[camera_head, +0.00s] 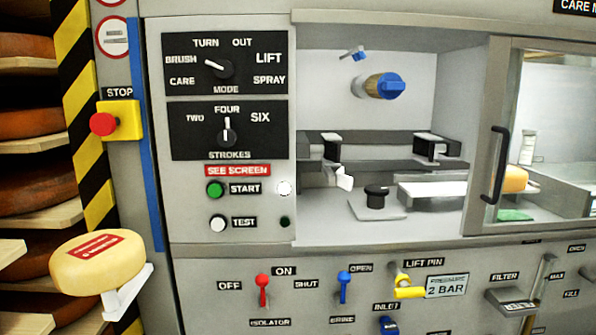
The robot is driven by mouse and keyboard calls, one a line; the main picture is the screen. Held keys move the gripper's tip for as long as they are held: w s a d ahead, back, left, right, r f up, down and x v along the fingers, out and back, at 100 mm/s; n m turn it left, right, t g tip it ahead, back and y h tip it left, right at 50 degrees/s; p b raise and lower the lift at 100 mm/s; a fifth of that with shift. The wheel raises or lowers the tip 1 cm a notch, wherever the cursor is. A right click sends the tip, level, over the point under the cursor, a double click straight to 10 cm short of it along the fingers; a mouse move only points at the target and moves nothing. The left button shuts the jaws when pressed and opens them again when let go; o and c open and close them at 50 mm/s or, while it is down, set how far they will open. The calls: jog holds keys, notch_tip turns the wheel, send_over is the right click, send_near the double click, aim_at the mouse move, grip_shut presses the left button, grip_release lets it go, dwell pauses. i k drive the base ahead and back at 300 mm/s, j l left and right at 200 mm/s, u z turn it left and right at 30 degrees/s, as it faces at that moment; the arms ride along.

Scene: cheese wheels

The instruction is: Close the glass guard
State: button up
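The glass guard (535,75) is a grey-framed glass panel at the right side of the machine. Its black vertical handle (497,165) is on the frame's left edge. The guard stands to the right of the chamber opening (393,75), which is uncovered, so the guard is open. Through the glass I see a yellowish block, a pale bottle-like object and a green patch. I cannot make out my gripper in this view.
The chamber holds a blue-tipped nozzle (385,86), dark rails and a black knob (376,195). The control panel (228,85) is left of the opening. Levers, including a red one (262,290), line the lower front. A cheese wheel (97,262) sits on a white support at lower left.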

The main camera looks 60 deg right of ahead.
aim_at(488, 128)
jog(key=z, duration=2.95)
jog(key=i+l+z, duration=0.25)
jog(key=l+z, duration=0.25)
jog(key=i+l, duration=0.05)
